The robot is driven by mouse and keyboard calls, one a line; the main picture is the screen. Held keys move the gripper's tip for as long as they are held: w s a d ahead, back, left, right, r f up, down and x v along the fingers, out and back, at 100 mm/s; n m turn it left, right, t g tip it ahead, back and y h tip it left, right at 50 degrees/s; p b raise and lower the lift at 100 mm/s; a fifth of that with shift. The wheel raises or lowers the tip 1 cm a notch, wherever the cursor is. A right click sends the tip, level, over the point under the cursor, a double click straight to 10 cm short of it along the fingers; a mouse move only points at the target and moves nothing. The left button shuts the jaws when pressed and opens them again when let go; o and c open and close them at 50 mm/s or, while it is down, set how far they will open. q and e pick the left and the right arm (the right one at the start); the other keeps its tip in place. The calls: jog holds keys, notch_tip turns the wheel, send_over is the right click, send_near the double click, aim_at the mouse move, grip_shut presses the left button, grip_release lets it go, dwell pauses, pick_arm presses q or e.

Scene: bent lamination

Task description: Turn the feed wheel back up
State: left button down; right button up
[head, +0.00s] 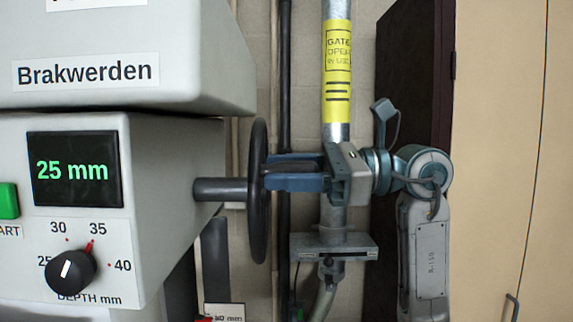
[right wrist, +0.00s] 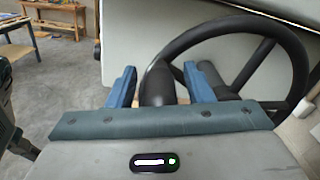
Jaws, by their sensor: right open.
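The feed wheel (head: 258,225) is a black wheel seen almost edge-on in the head view, on a grey shaft (head: 219,189) at the machine's right side. In the right wrist view its rim (right wrist: 292,45) and spokes curve across the upper right. The machine's display (head: 76,169) reads 25 mm in green. My right gripper (head: 268,175) reaches the wheel from the right. In the right wrist view its blue fingers (right wrist: 160,82) stand apart on either side of a dark rounded handle (right wrist: 157,85); I cannot tell whether they touch it. My left gripper is out of view.
A black depth knob (head: 70,272) and a green start button (head: 8,200) are on the machine front. A grey pole with a yellow label (head: 338,70) stands behind my right gripper. A tan door (head: 510,150) is at the right. A table (right wrist: 55,18) stands far off.

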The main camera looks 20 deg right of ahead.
grip_shut()
jog(key=shift+r, duration=0.1)
